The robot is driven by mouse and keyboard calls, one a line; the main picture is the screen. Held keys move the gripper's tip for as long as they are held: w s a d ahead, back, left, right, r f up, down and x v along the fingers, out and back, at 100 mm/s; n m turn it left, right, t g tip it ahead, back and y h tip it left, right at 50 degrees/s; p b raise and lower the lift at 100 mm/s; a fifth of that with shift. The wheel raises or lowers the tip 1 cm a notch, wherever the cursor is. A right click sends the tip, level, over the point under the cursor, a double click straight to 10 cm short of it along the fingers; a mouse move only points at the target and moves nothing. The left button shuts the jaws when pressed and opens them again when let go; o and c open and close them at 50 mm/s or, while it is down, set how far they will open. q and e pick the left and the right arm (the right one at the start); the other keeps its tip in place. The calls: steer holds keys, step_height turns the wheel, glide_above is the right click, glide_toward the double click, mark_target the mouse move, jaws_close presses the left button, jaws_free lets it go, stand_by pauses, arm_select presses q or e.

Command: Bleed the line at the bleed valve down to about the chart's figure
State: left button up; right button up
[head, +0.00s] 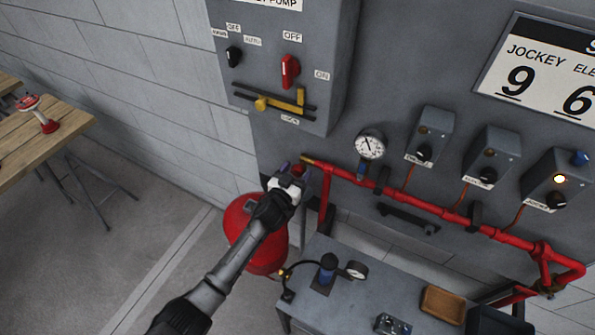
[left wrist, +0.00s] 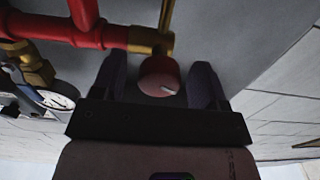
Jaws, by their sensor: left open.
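In the left wrist view a round red knob with a white mark (left wrist: 159,76), which looks like the bleed valve's, sits below the brass pipe end (left wrist: 150,40). My open left gripper (left wrist: 159,82) has one dark finger on each side of the knob; I cannot tell whether they touch it. In the head view my left gripper (head: 291,170) is at the left end of the red pipe (head: 430,207) and mostly hides the knob. A round pressure gauge (head: 370,144) stands above the pipe. The chart (head: 535,70) shows a large 9 and 6, cut off at right. My right gripper is not in view.
A grey control panel (head: 285,20) with a red switch and yellow bar hangs above. Control boxes (head: 430,133) line the wall; the right one has a lit lamp. A red tank (head: 262,255) stands behind my arm, a grey bench (head: 340,300) below. A wooden table (head: 45,150) is at left.

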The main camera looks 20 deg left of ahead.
arm_select(q)
steer(key=shift+w, duration=0.35)
steer(key=shift+c, duration=0.5)
steer(key=c, duration=0.8)
